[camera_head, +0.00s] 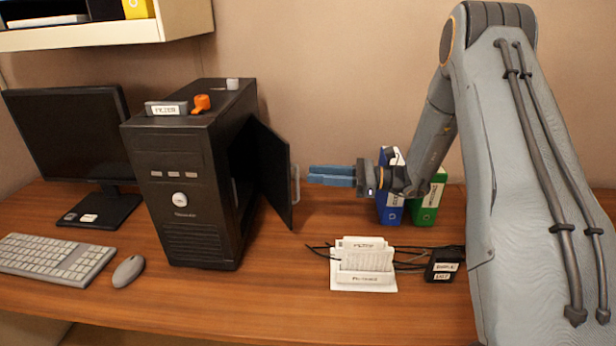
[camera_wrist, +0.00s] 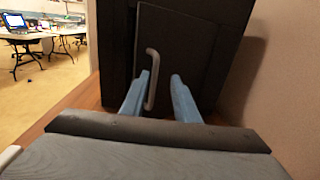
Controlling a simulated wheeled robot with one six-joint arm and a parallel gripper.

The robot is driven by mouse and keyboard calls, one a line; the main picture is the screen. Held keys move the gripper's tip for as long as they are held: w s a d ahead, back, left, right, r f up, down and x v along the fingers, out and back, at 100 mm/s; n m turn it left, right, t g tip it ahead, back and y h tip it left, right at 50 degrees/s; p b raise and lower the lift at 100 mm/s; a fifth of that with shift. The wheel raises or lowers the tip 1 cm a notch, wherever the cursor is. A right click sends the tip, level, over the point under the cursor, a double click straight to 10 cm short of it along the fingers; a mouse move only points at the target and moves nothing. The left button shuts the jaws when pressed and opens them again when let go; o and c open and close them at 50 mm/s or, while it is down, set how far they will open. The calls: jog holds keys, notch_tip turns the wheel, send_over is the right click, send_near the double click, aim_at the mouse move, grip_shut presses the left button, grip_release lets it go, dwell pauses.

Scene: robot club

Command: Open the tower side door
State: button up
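The black computer tower (camera_head: 180,190) stands upright on the desk. Its side door (camera_head: 275,175) stands partly open, swung out from the tower's right side. A pale handle (camera_head: 296,184) is on the door's outer edge. My gripper (camera_head: 310,175) is just right of the handle, with its blue fingers pointing left at it. In the wrist view, the fingers (camera_wrist: 162,76) are apart, and the handle (camera_wrist: 151,80) shows between them, closer to the left finger. I cannot tell whether a finger touches it. The door panel (camera_wrist: 185,50) fills the middle of that view.
A white box with cables (camera_head: 365,265) and a black adapter (camera_head: 444,264) lie below my gripper. Blue (camera_head: 391,205) and green (camera_head: 428,205) binders stand behind my arm. A monitor (camera_head: 65,135), keyboard (camera_head: 55,258) and mouse (camera_head: 128,271) are left. A labelled block (camera_head: 166,108) and orange item (camera_head: 201,103) sit atop the tower.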

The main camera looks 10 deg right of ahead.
jog(key=shift+b+v, duration=0.35)
jog(key=shift+v, duration=1.45)
